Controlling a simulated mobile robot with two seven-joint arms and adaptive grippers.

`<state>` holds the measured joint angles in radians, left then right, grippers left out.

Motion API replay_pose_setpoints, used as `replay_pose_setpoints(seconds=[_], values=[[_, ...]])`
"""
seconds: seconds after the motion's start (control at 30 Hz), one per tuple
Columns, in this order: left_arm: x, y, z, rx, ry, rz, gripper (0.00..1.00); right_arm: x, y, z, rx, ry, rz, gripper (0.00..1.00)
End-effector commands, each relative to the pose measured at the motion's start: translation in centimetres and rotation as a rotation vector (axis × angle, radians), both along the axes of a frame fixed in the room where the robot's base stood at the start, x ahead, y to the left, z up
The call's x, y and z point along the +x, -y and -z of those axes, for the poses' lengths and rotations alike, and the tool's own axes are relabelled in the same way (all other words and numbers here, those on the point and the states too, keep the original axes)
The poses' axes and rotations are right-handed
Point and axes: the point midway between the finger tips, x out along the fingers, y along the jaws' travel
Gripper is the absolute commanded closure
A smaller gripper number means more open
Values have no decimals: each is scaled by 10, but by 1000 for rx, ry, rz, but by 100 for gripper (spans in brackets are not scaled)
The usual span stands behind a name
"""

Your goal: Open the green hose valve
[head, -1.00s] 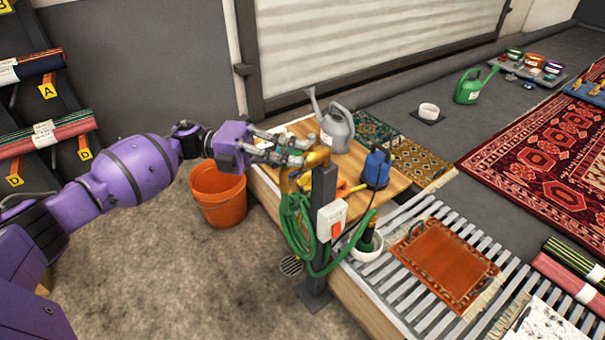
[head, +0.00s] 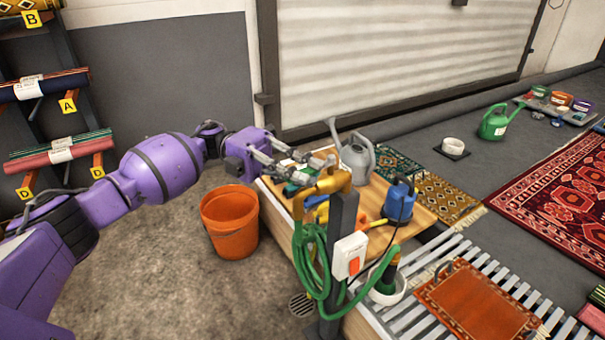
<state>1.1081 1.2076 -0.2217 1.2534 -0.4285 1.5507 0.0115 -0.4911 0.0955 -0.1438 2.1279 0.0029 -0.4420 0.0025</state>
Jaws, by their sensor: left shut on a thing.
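The green hose (head: 312,262) hangs coiled on a dark post (head: 341,232). The brass hose valve (head: 332,183) sits at the post's top, with a brass pipe bending down on its left. My left gripper (head: 322,164) reaches in from the left and is shut at the valve's upper side. The fingers cover the part of the valve they hold, so the handle's position cannot be told. My right gripper is out of view.
A white box with an orange switch (head: 350,256) is on the post. An orange bucket (head: 230,225) stands left of it. A grey watering can (head: 356,160) and a blue pump (head: 399,202) stand close behind on the wooden top (head: 420,221).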

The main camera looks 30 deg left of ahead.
Motion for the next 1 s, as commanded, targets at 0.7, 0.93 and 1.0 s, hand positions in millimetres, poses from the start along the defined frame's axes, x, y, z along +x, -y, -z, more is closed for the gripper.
replay_pose_setpoints(seconds=[0.7,0.93,1.0], values=[[3,-24,0,0,-1,-5,73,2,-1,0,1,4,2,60],[6,-76,-1,0,0,-6,73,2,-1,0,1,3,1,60],[7,-88,0,0,0,-5,73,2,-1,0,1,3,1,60]])
